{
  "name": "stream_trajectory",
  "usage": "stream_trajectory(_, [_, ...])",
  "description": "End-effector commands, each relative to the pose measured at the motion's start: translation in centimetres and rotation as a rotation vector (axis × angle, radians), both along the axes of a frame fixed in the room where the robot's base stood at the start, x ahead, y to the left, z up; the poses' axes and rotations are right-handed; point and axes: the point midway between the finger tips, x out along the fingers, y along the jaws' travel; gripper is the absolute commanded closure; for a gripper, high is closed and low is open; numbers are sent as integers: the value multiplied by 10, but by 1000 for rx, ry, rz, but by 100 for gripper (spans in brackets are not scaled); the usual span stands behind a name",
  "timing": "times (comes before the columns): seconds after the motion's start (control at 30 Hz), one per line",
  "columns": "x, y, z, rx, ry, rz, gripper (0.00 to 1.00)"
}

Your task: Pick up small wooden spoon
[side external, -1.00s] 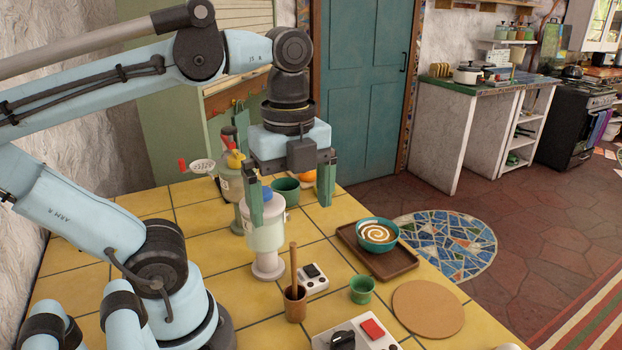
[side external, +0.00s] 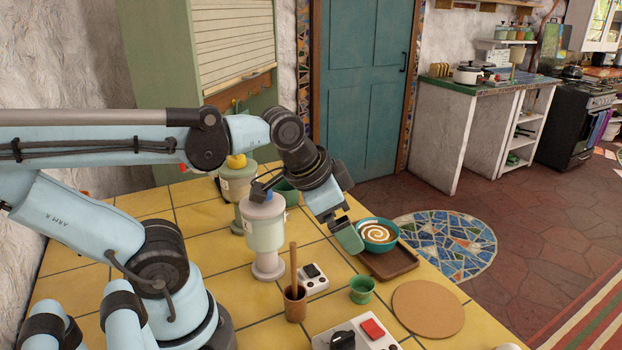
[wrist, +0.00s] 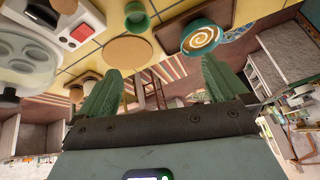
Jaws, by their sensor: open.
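A thin wooden handle (side external: 294,262), apparently the spoon, stands nearly upright in a small brown cup (side external: 295,304) on the yellow tiled counter. Its lower end is hidden inside the cup. I cannot make the spoon out for certain in the wrist view. My gripper (side external: 348,238) is tilted, to the right of the handle and higher up, apart from it. Its near green finger overlaps the soup bowl's left edge in the side view. In the wrist view my gripper (wrist: 160,68) has its two green fingers wide apart, with nothing between them.
A teal bowl of soup (side external: 377,234) sits on a brown tray (side external: 396,264). A green cup (side external: 362,289), a round cork mat (side external: 428,307), a small switch box (side external: 313,280) and an appliance with a red button (side external: 372,329) lie nearby. A pale blender-like jar (side external: 265,232) stands behind the brown cup.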

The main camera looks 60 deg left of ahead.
Motion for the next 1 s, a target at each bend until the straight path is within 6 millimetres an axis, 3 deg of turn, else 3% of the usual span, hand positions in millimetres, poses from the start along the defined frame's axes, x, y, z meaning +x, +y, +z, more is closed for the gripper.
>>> stream_trajectory(0.17, [8,3,-14,-115,-88,194,0])
stream_trajectory(0.57, [9,3,-16,-149,-108,244,59])
stream_trajectory(0.87, [8,3,-15,-141,-97,235,60])
stream_trajectory(1.0, [-6,3,-4,-75,19,146,60])
